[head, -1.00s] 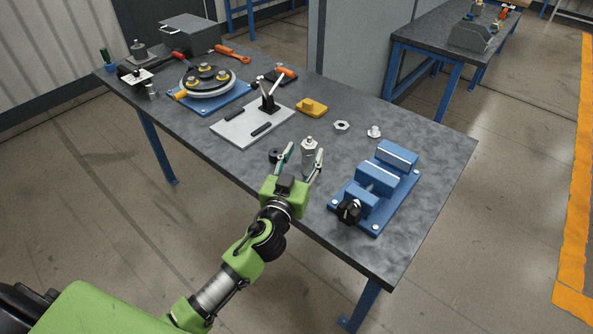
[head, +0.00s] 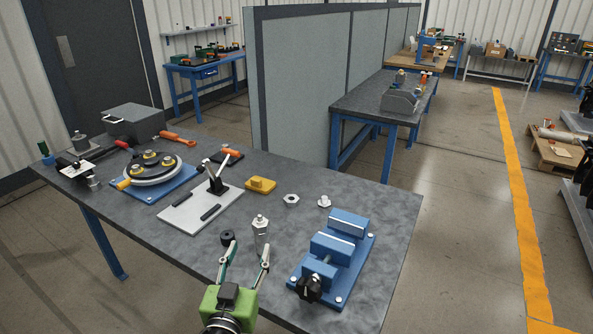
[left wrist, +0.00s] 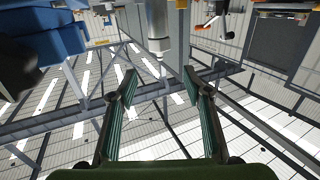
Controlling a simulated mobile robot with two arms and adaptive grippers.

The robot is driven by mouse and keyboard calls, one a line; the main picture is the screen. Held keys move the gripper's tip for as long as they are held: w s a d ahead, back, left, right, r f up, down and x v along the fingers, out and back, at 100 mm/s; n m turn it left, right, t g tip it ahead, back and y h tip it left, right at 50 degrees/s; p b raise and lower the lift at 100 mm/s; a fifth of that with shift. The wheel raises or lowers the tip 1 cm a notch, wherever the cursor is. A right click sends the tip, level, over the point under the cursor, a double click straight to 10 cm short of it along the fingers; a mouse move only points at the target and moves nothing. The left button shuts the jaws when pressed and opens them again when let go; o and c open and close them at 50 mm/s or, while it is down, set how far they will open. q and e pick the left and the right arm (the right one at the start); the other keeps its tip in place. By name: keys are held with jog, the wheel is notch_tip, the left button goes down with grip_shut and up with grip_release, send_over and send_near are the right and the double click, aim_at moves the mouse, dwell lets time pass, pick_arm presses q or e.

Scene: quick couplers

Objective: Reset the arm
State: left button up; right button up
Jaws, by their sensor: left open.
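My left gripper (head: 246,254) is open at the front edge of the table, its two green-padded fingers spread. A silver coupler (head: 261,234) stands upright on the table by its fingertips. In the left wrist view the open fingers (left wrist: 160,84) have nothing between their pads. A silver cylinder, seemingly the coupler (left wrist: 157,25), shows just beyond the fingertips. A small black ring-like part (head: 227,238) lies behind the left finger. My right gripper is in neither view.
A blue vise (head: 331,258) stands right of the gripper. A grey plate (head: 178,216) with a lever clamp, a yellow part (head: 261,184), a nut (head: 291,200) and a round fixture (head: 152,170) lie further back. The tabletop (head: 385,215) is clear right of the vise.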

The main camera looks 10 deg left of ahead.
pick_arm(q)
jog(key=s+a+f+n+g+y, duration=0.1)
jog(key=s+a+f+g, duration=0.25)
jog(key=s+f, duration=0.25)
jog(key=s+a+f+g+y, duration=0.1)
jog(key=s+a+f+g, duration=0.1)
jog(key=s+f+g, duration=0.4)
jog(key=s+d+f+m+g+h, duration=0.1)
jog(key=s+d+f+m+g, duration=0.15)
jog(key=s, duration=0.65)
jog(key=s+d+f+m+g+h, duration=0.1)
jog(key=s+d+f+g+h, duration=0.2)
jog(key=s, duration=0.5)
notch_tip(320, 180, down, 27)
jog(key=s+a+y, duration=0.1)
jog(key=s, duration=0.1)
jog(key=s+a+f+g, duration=0.2)
jog(key=s+f, duration=1.3)
jog(key=s, duration=0.1)
jog(key=shift+s+a, duration=0.25)
jog(key=shift+a, duration=0.15)
